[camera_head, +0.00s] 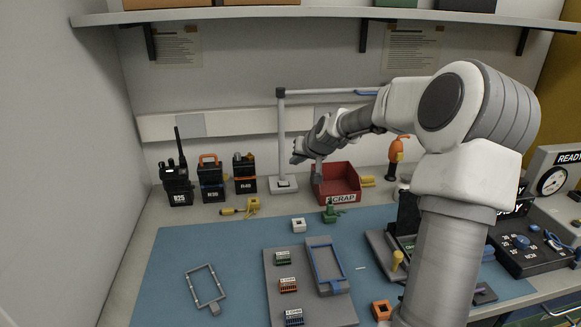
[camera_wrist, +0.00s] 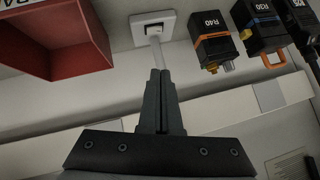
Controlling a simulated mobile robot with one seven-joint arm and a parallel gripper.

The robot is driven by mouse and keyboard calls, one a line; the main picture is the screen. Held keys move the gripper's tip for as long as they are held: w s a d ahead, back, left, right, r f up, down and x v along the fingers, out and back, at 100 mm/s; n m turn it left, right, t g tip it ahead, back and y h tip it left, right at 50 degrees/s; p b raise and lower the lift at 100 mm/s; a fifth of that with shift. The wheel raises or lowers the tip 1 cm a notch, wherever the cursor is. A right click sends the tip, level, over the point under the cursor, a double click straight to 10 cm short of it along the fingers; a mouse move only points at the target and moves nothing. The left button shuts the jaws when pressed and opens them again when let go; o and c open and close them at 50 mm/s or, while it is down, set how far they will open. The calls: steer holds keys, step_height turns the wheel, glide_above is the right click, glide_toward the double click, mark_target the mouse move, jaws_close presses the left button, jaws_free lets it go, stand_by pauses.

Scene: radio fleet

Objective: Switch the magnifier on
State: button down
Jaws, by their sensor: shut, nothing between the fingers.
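The magnifier has a white square base (camera_head: 283,186) on the bench at the back. A grey post (camera_head: 281,135) rises from it, and a horizontal arm runs right to a blue part (camera_head: 367,92); my arm hides what lies beyond. In the wrist view the base (camera_wrist: 139,25) shows at the top with a dark patch, perhaps the switch (camera_wrist: 154,29), beside the foot of the post. My gripper (camera_head: 296,159) is above and slightly right of the base. Its fingers (camera_wrist: 159,72) are shut and empty, pointing toward the base, apart from it.
A red scrap bin (camera_head: 338,186) stands close right of the base. Radios R40 (camera_head: 244,174), R30 (camera_head: 211,179) and a black one (camera_head: 177,183) stand to the left. A green item (camera_head: 330,212) and a white block (camera_head: 298,225) lie in front. A shelf (camera_head: 320,13) spans above.

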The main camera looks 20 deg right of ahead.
steer(key=b, duration=0.1)
glide_above(279, 181)
steer(key=s+d, duration=0.1)
steer(key=s, duration=0.2)
step_height(279, 181, down, 6)
steer(key=shift+s+d, duration=0.1)
steer(key=shift+s, duration=0.05)
steer(key=shift+a+f+b, duration=0.2)
steer(key=shift+f+b, duration=0.05)
steer(key=shift+f, duration=0.35)
steer(key=shift+a+f+b, duration=0.15)
steer(key=shift+f+b, duration=0.1)
steer(key=shift+f, duration=0.35)
steer(key=shift+a+f, duration=0.2)
steer(key=shift+f, duration=0.4)
